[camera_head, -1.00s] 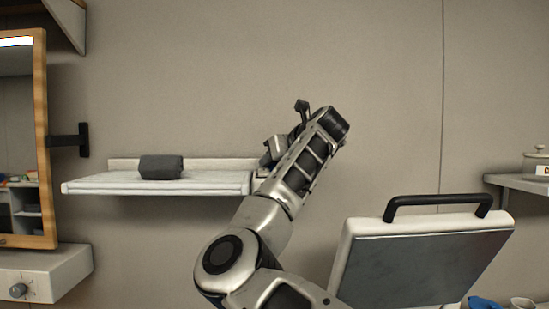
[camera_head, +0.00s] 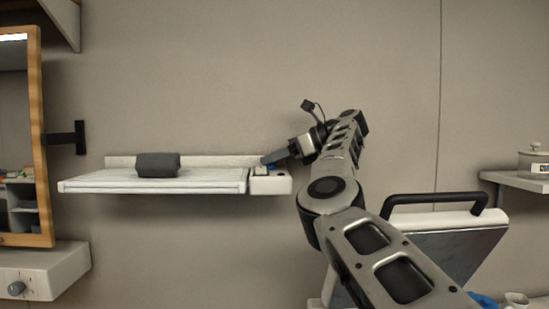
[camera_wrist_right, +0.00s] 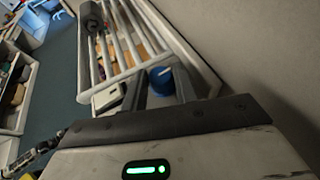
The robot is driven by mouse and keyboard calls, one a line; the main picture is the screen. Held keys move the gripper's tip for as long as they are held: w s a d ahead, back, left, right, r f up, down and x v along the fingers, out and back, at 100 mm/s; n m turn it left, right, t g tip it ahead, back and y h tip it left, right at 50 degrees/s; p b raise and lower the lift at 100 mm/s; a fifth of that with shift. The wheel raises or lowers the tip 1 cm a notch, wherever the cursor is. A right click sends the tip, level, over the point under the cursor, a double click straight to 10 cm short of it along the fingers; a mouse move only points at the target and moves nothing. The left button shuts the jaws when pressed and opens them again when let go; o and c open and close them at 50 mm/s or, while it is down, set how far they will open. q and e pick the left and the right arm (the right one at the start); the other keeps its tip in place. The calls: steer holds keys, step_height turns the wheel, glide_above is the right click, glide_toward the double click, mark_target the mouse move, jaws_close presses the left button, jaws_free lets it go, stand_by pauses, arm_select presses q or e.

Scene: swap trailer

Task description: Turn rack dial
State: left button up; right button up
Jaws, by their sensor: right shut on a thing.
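The white wall rack (camera_head: 150,186) is at the left of the head view, with a small control box (camera_head: 272,186) at its right end. The rack's blue dial (camera_wrist_right: 160,77) shows in the wrist view on top of the box. My right gripper (camera_head: 270,161) reaches the box from the right and above. In the wrist view its two dark fingers stand on either side of the dial, shut on it. They hide part of the dial and any markings around it. My left gripper is not in view.
A dark rolled towel (camera_head: 158,165) lies on the rack. A wood-framed mirror (camera_head: 35,140) on a black bracket and a white unit with a knob (camera_head: 16,288) are at the left. A white case with a black handle (camera_head: 435,198) is at the lower right.

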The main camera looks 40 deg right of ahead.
steer(key=shift+n+y, duration=0.3)
stand_by(0.4)
steer(key=o, duration=1)
steer(key=shift+c, duration=0.2)
steer(key=shift+d, duration=0.1)
